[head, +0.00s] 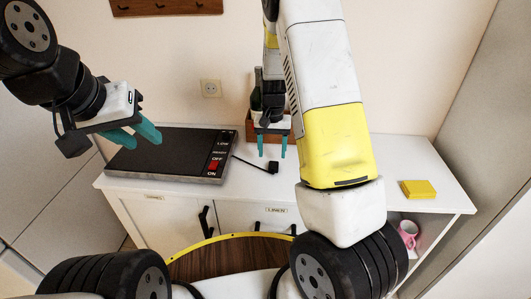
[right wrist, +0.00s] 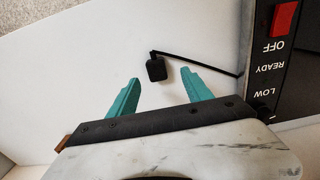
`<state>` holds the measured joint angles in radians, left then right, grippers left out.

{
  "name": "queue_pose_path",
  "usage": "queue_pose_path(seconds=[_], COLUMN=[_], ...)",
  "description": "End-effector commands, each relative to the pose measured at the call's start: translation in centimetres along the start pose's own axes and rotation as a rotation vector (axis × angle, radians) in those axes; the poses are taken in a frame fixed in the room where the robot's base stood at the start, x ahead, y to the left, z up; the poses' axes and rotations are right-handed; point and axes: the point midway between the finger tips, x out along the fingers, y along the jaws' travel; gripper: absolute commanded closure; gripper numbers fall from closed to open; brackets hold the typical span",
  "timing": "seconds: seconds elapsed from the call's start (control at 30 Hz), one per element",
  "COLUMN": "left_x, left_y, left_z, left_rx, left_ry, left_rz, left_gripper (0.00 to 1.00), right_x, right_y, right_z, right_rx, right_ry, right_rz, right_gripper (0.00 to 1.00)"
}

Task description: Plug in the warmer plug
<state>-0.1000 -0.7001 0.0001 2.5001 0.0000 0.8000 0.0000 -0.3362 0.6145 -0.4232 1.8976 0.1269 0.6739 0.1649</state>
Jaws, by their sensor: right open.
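The black warmer plug (head: 272,167) lies on the white cabinet top at the end of its cord, to the right of the warmer. In the right wrist view the plug (right wrist: 156,69) lies beyond and between my open fingertips, apart from them. The flat black warmer (head: 165,152) has a control strip with a red switch. A wall socket (head: 210,88) is on the wall above the warmer. My right gripper (head: 271,152) is open and empty, near the plug; it also shows in the right wrist view (right wrist: 162,88). My left gripper (head: 136,137) is over the warmer, its fingers apart and empty.
A yellow block (head: 418,189) lies on the right of the cabinet top (head: 400,160). A pink mug (head: 408,232) sits on the shelf below. A peg rail (head: 165,6) hangs above.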

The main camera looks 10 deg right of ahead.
Motion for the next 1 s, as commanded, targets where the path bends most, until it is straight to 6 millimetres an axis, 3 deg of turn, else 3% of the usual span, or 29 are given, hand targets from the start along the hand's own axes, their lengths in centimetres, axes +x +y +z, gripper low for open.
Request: queue_pose_path(seconds=[0.17,0.5,0.9,1.0], left_x=[0.0,0.0,0.0,0.0], left_y=[0.0,0.0,0.0,0.0], left_z=[0.0,0.0,0.0,0.0], left_rx=[0.000,0.000,0.000,0.000], left_ry=[0.000,0.000,0.000,0.000], left_rz=[0.000,0.000,0.000,0.000], left_gripper=[0.64,0.64,0.64,0.64], right_x=[0.3,4.8,5.2,5.1], right_y=[0.1,0.6,0.6,0.6], right_z=[0.0,-0.1,-0.2,-0.2], right_rx=[0.000,0.000,-0.001,-0.001], right_ry=[-0.001,-0.002,0.001,0.001], right_rz=[0.001,0.000,0.000,0.000], right_gripper=[0.42,0.42,0.42,0.59])
